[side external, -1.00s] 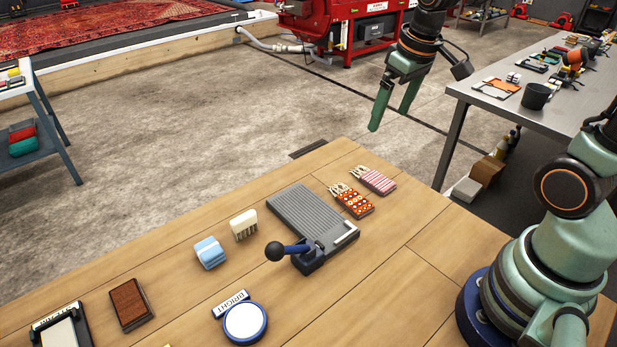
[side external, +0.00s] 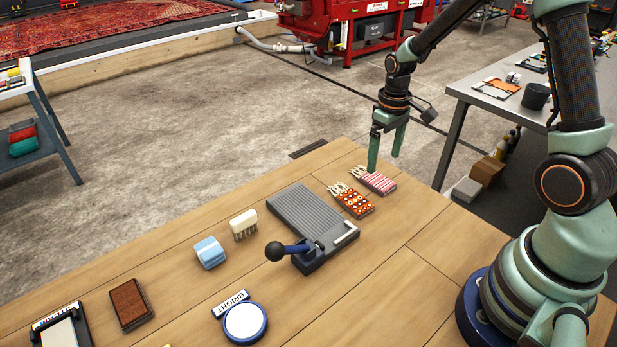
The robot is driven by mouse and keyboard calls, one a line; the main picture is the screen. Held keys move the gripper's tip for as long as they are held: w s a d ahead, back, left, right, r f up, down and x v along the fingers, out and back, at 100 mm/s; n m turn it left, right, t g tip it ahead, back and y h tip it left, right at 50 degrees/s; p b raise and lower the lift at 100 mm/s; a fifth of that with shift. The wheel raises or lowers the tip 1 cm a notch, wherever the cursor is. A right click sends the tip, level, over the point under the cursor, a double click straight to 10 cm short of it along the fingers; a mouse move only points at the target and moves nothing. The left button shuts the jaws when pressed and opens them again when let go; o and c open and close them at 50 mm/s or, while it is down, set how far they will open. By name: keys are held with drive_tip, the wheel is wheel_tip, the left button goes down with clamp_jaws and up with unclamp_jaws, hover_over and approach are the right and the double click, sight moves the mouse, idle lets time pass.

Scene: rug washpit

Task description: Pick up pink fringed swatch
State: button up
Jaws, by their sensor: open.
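The pink fringed swatch (side external: 376,182) is a small pink-and-white striped block with pale fringe at its left end. It lies flat near the far edge of the wooden table. My gripper (side external: 384,163) is open and points down over the swatch, with its left fingertip close to the swatch's upper edge and its right finger behind and higher in the picture. I cannot tell whether a finger touches the swatch. Nothing is held.
An orange dotted fringed swatch (side external: 352,202) lies just left of the pink one. A grey ribbed press (side external: 303,215) with a blue lever and black knob stands further left. A white comb-like piece (side external: 243,225) and a blue block (side external: 210,252) lie beyond it. The table's right part is clear.

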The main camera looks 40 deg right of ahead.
sight(381, 181)
drive_tip(key=shift+s+a+f, duration=0.1)
drive_tip(key=shift+s+f, duration=0.05)
drive_tip(key=shift+f, duration=1.4)
drive_tip(key=shift+s+a+f, duration=0.1)
drive_tip(key=shift+s+f, duration=0.05)
drive_tip(key=shift+f, duration=1.35)
drive_tip(key=c, duration=1.4)
